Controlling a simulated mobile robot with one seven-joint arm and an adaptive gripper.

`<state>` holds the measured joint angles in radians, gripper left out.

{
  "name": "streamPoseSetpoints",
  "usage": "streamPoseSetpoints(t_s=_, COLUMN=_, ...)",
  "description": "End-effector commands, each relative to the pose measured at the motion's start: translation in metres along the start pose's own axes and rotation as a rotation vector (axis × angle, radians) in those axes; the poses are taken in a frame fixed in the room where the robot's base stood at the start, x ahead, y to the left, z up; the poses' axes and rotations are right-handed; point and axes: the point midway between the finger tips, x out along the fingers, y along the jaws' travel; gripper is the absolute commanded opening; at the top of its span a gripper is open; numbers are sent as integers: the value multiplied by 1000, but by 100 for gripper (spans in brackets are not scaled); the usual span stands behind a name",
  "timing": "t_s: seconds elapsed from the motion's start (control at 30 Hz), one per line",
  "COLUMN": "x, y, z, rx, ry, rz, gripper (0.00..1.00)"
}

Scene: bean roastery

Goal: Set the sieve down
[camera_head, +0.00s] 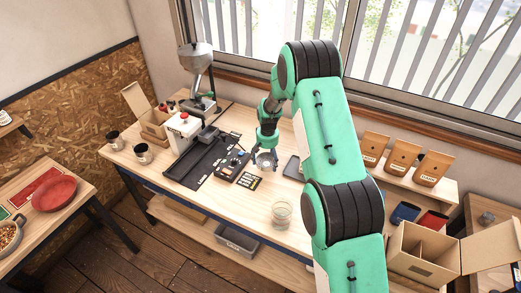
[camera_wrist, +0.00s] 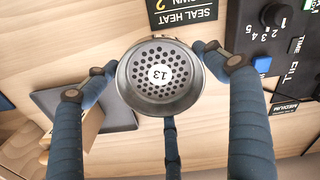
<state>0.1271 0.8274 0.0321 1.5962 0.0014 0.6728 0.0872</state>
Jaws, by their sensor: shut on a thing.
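The sieve is a round metal cup with a perforated bottom marked 13. In the wrist view the sieve (camera_wrist: 160,98) sits between the fingertips of my gripper (camera_wrist: 158,72), which is shut on its rim from both sides. In the head view my gripper (camera_head: 266,140) points down at the workbench and the sieve (camera_head: 265,160) shows below it, just right of the black control panel. I cannot tell whether the sieve touches the bench top or hangs a little above it.
A black control panel (camera_head: 231,166) and dark mat (camera_head: 200,158) lie left of the sieve. A grey tray (camera_head: 292,168) lies close on its right. A clear glass (camera_head: 282,213) stands nearer the front edge. Bare wood (camera_head: 235,210) lies in front.

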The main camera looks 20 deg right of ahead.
Motion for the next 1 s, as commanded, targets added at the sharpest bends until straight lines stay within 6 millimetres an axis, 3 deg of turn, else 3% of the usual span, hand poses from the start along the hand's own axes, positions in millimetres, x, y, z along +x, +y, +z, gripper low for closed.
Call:
streamPoseSetpoints(t_s=0.27, x=3, y=-2, z=-23, rx=0, ry=1, rz=0, gripper=56)
streamPoseSetpoints(t_s=1.0, x=13, y=-11, z=-115, rx=0, ry=2, rz=0, gripper=56)
